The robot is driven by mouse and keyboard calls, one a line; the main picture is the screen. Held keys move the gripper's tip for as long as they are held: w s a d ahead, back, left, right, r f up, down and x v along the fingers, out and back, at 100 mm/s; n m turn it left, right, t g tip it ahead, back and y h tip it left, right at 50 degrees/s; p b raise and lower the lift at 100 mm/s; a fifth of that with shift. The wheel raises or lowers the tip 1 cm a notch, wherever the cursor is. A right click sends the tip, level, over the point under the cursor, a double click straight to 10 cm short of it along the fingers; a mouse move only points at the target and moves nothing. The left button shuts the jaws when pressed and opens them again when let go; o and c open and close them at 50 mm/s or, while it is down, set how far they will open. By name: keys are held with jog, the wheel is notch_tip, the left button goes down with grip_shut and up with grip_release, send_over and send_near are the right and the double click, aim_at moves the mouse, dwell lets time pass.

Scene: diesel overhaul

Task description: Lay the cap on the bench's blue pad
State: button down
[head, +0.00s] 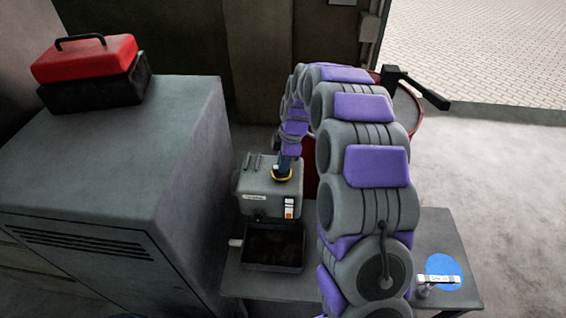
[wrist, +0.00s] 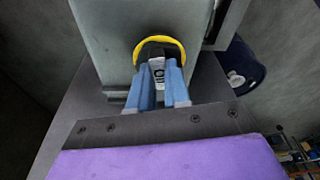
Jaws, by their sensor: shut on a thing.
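My gripper (head: 286,163) reaches down onto the top of a grey box-shaped unit on the bench. In the wrist view its two blue fingers (wrist: 158,68) are shut on a dark cap (wrist: 150,52) with a pale grey part between them. A yellow ring (wrist: 180,42) surrounds the cap on the unit; it also shows in the head view (head: 282,177). I cannot tell whether the cap is seated or lifted. The round blue pad (head: 441,265) lies at the right end of the bench, with a white label strip and small metal fitting over its lower part.
The grey unit (head: 256,192) stands behind a dark tray (head: 274,265) on the bench (head: 448,298). A large grey cabinet (head: 130,170) with a red toolbox (head: 85,62) is at left. My arm hides the bench's middle. A red drum-like thing (head: 413,105) stands behind.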

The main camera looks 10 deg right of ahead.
jog(key=shift+r, duration=0.9)
jog(key=shift+r, duration=0.1)
jog(key=shift+r, duration=1.4)
